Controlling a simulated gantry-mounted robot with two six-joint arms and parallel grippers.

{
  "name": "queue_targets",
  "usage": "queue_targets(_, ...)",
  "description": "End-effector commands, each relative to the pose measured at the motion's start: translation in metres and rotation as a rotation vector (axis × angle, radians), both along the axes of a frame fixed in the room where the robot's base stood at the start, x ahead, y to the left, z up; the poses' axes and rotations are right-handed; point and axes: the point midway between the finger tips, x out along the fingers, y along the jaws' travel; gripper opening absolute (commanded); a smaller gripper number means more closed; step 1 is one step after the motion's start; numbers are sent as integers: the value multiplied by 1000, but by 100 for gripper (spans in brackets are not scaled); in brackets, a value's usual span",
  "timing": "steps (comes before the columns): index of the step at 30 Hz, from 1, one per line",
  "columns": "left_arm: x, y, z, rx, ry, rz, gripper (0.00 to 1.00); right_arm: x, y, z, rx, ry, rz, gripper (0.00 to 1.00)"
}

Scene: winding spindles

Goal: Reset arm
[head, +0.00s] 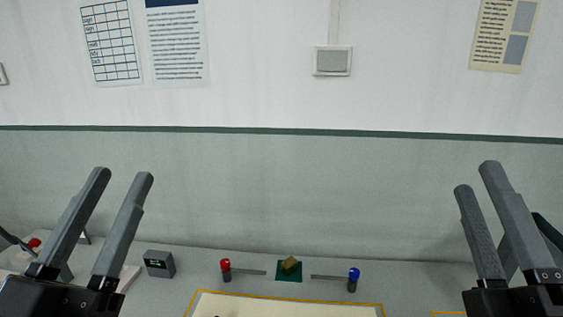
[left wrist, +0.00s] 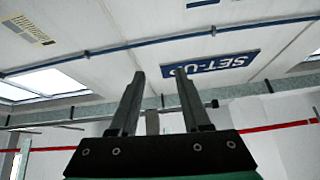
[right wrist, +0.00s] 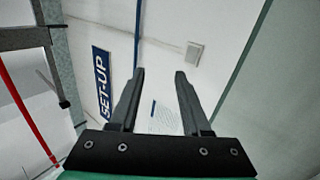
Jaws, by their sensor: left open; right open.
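My left gripper (head: 123,174) is raised at the left of the head view, its two fingers pointing up and apart with nothing between them. It also shows open and empty in the left wrist view (left wrist: 158,74). My right gripper (head: 475,177) is raised at the right of the head view, fingers up, apart and empty. The right wrist view shows it open too (right wrist: 160,73). Both grippers are well apart from each other and touch nothing that I can see.
At the table's back stand a red-topped spindle (head: 226,270), a blue-topped spindle (head: 353,279), a brownish block on a green square (head: 289,277) and a dark box with a green display (head: 159,264). A yellow-edged mat (head: 290,298) lies in front, partly out of view.

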Motion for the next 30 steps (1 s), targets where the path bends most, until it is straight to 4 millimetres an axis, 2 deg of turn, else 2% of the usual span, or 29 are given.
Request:
queue_targets(1, -19, 1, 21, -10, -63, 0, 47, -18, 2, 22, 141, -78, 125, 48)
queue_targets(3, -41, 4, 41, -27, -130, 2, 47, -39, 6, 44, 351, -162, 336, 48)
queue_targets(5, -56, 6, 52, -40, -170, 3, 47, -53, 11, 55, 518, -205, 515, 48)
queue_targets(9, -75, 10, 59, -65, -212, 2, 47, -71, 21, 63, 870, -226, 886, 48)
queue_targets(14, -75, 12, 59, -89, -208, -12, 47, -72, 25, 63, 1244, -198, 1213, 48)
queue_targets(15, -76, 12, 94, -90, -210, -12, 47, -73, 24, 98, 1253, -198, 1221, 48)
queue_targets(23, -75, 12, 209, -89, -207, -12, 47, -72, 24, 213, 1249, -197, 1214, 48)
queue_targets(30, -75, 12, 327, -89, -206, -12, 47, -72, 24, 331, 1248, -196, 1212, 48)
